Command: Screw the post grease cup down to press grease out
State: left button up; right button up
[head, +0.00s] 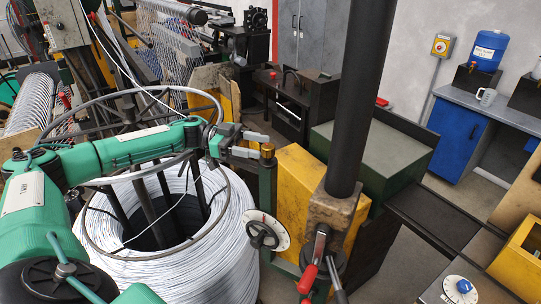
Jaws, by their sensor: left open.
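A small brass grease cup (267,152) sits on top of a dark green post (268,188), near the middle of the head view. My left gripper (260,145) reaches in from the left at the cup's height. Its two grey fingers are apart, with their tips close to the cup's left side. I cannot tell whether they touch the cup or reach around it. My right gripper is not in view.
A large coil of white wire (213,262) stands below my left arm, with a thin metal ring (148,90) above it. A handwheel with a white dial (265,232), a yellow machine housing (298,178) and a thick black column (357,100) stand close by.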

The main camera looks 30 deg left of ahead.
pick_arm(q)
jog(key=b+v, duration=0.2)
jog(key=v, duration=0.4)
jog(key=shift+a, duration=0.15)
